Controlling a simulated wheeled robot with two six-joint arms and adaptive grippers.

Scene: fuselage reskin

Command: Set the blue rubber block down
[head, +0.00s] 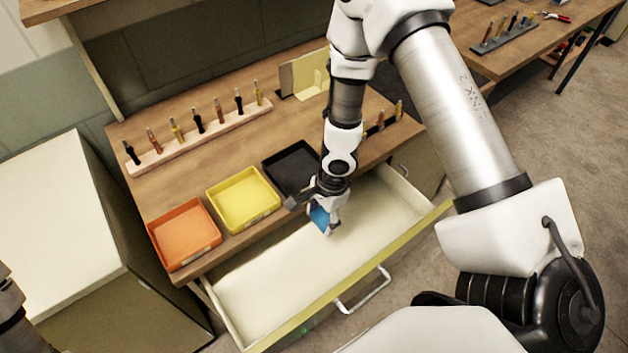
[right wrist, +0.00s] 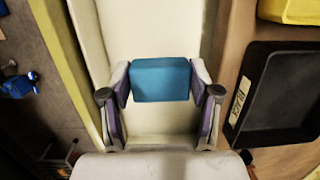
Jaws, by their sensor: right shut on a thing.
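The blue rubber block (right wrist: 161,80) is between the two fingers of my right gripper (right wrist: 160,92) in the right wrist view, one finger against each side. In the head view my right gripper (head: 325,218) is over the open cream drawer (head: 290,265), near the black tray, and part of the blue block (head: 319,214) shows at its fingers. I cannot tell whether the block touches the drawer floor. The drawer floor around it is bare. Of my left arm only a dark part shows at the lower left edge; its gripper is out of view.
Orange (head: 184,234), yellow (head: 243,199) and black (head: 291,169) trays line the bench's front edge behind the drawer. A wooden rack (head: 200,138) with several upright tools stands further back. A pale cabinet (head: 60,210) is at the left. The drawer front has a handle (head: 364,291).

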